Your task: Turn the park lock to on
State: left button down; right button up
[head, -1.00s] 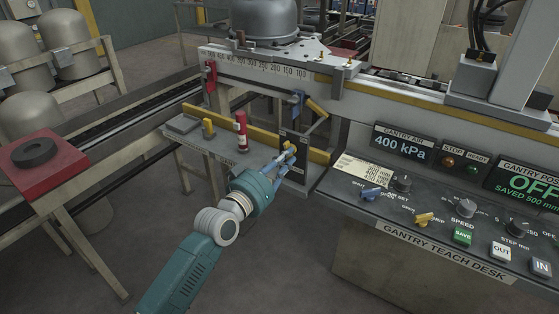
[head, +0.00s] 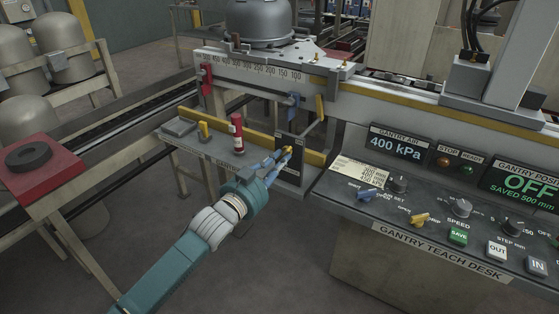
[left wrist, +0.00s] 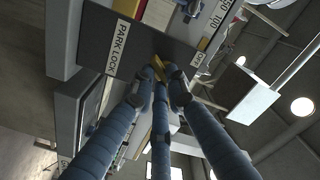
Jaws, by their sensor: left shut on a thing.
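The park lock is a dark upright panel (head: 291,169) at the end of the grey shelf. In the left wrist view its white label (left wrist: 118,47) reads PARK LOCK, and a smaller label (left wrist: 201,64) on the panel is hard to read. A small yellow handle (left wrist: 157,66) stands out from the panel. My left gripper (head: 283,155) is at the panel, its blue fingers shut on the yellow handle; its fingers (left wrist: 160,88) also show in the left wrist view. The fingers partly hide the handle. My right gripper is in neither view.
The gantry teach desk (head: 440,245) with knobs and buttons stands at right. A yellow lever (head: 320,106) and blue clamp (head: 293,106) hang under the scaled rail.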

pick_arm(q)
jog(key=shift+f+m, duration=0.1)
jog(key=shift+m, duration=0.8)
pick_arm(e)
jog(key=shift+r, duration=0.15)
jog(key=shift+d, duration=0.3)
pick_arm(q)
jog(key=c, duration=1.7)
grip_release()
jog(key=shift+a, duration=0.1)
jog(key=v, duration=1.2)
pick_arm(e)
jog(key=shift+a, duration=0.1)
